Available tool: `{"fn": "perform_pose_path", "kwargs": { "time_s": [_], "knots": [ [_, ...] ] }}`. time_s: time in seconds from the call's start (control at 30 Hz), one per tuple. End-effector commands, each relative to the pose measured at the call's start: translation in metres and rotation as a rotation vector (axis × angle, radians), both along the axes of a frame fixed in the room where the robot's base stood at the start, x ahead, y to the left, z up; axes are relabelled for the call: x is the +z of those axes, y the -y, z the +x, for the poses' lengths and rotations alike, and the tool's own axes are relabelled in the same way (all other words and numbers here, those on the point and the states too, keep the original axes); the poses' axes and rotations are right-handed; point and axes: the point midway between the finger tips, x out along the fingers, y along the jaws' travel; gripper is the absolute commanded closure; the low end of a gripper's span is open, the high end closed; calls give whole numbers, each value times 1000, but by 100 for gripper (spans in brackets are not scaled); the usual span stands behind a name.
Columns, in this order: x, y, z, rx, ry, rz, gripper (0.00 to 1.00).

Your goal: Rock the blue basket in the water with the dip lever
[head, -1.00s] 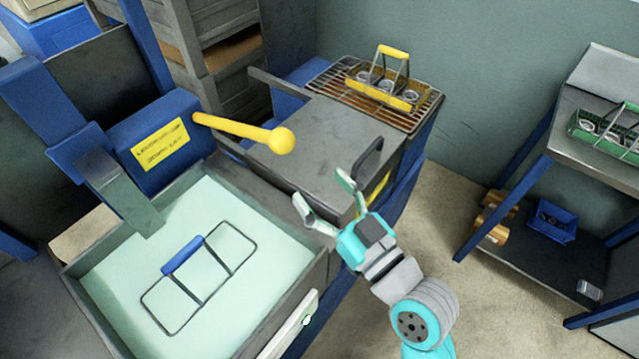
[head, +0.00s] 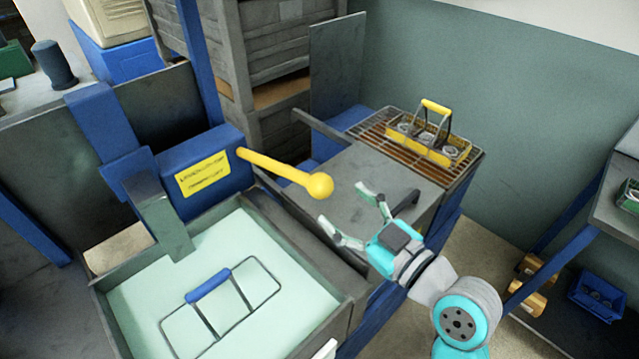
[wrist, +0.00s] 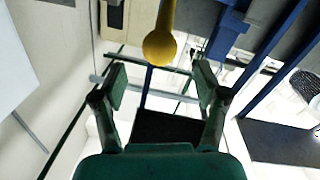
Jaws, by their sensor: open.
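The yellow dip lever (head: 280,172) sticks out to the right from a blue housing and ends in a round knob (head: 320,186). The blue basket (head: 210,286) sits in the pale water of the tank (head: 345,310); its wire frame and blue handle grip show at the surface, its lower part is hidden. My gripper (head: 345,212) is open and empty, just right of and below the knob in the head view, apart from it. In the wrist view the lever knob (wrist: 160,47) is ahead, beyond and between the open fingertips (wrist: 160,82).
A yellow basket (head: 430,140) with ring-like parts stands on a wire rack (head: 375,128) behind the grey worktop (head: 345,165). A shelf unit (head: 610,205) stands at the right. The blue housing (head: 195,175) carries a yellow label. Air around the knob looks clear.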

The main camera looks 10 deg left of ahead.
Motion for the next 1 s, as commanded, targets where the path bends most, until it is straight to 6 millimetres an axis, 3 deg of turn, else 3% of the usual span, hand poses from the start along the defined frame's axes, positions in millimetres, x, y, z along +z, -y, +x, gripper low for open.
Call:
{"fn": "perform_pose_path", "kwargs": {
  "time_s": [0.1,0.4,0.83,0.87,1.0],
  "knots": [
    [0,-18,15,3,1,-1,27],
    [0,-49,43,1,0,1,27],
    [0,-55,50,-1,-1,1,27],
    [0,-55,50,-1,-1,1,29],
    [0,-55,50,-1,-1,1,64]
  ]
}}
